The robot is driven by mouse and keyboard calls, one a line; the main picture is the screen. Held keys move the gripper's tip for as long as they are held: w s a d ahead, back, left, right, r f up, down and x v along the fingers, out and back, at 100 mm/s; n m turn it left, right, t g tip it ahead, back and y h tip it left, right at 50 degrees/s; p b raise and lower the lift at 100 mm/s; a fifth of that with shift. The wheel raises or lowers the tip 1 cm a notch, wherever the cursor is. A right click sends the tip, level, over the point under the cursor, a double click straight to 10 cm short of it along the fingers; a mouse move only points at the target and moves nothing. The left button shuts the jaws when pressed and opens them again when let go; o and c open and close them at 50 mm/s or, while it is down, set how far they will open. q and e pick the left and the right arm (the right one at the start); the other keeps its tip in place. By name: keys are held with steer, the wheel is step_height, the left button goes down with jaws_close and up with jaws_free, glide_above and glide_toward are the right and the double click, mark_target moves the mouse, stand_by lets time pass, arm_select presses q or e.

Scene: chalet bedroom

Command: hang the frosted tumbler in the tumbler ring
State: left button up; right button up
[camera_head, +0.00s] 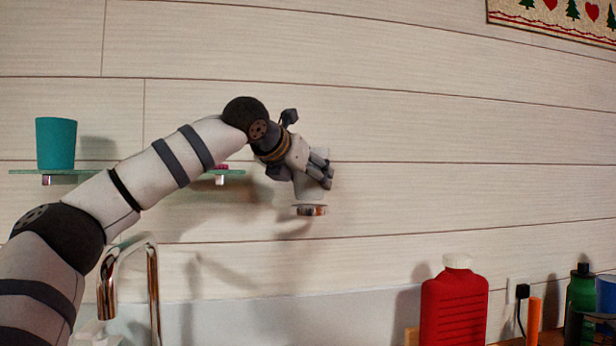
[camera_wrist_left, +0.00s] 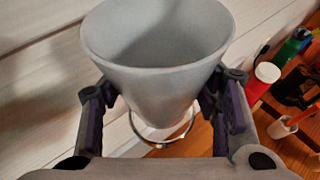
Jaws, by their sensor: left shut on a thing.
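My left gripper (camera_head: 321,174) reaches in from the left and is shut on the frosted tumbler (camera_head: 303,188), a pale grey tapered cup. In the left wrist view the tumbler (camera_wrist_left: 160,85) is mouth-up between the two dark finger pads. The metal tumbler ring (camera_head: 312,210) is on the wall directly below the tumbler. In the wrist view the ring (camera_wrist_left: 165,143) shows around the tumbler's narrow lower end. I cannot tell whether the base is inside the ring or just above it. My right gripper is not in view.
A glass shelf (camera_head: 20,172) on the wall at left holds a teal cup (camera_head: 56,143). A chrome faucet (camera_head: 153,285) stands below it. A red bottle (camera_head: 454,305), an orange stick (camera_head: 534,318) and a green bottle (camera_head: 581,300) are at lower right. The wall right of the gripper is clear.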

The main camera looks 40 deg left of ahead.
mark_target(303, 187)
arm_select(q)
steer(key=shift+f, duration=0.1)
steer(key=shift+f, duration=1.5)
steer(key=o, duration=1.4)
steer(key=shift+o, duration=0.2)
steer(key=v, duration=1.2)
steer(key=shift+d, duration=0.1)
